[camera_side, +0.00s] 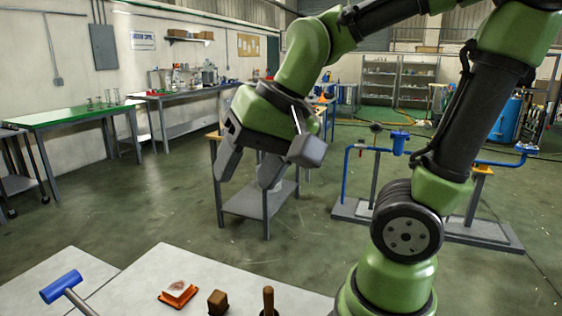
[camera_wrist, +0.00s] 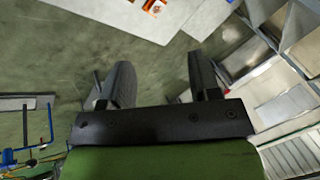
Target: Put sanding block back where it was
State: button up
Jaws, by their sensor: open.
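A small brown block (camera_side: 218,302), which looks like the sanding block, sits on the light grey table top (camera_side: 150,270) at the bottom of the side view. To its left lies an orange piece with a whitish, stained top (camera_side: 178,292); I cannot rule out that this is the sanding block instead. My gripper (camera_side: 245,180) hangs in the air above and beyond the table, fingers apart and pointing down. In the wrist view, my gripper (camera_wrist: 160,59) has nothing between its fingers, and the orange piece (camera_wrist: 153,6) shows at the top edge.
A blue-headed mallet (camera_side: 61,287) lies at the table's left, and a brown wooden handle (camera_side: 268,300) stands right of the block. A small grey bench (camera_side: 250,202) is behind my gripper. Blue pipework (camera_side: 398,143) on a stand is to the right. Open floor surrounds the table.

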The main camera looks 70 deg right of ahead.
jog(key=s+n, duration=0.1)
jog(key=s+r+n+t, duration=0.1)
jog(key=s, duration=0.1)
jog(key=s+r+n, duration=0.1)
jog(key=s, duration=0.1)
jog(key=shift+a+n+t, duration=0.35)
jog(key=shift+n+t, duration=0.05)
dwell(1.9)
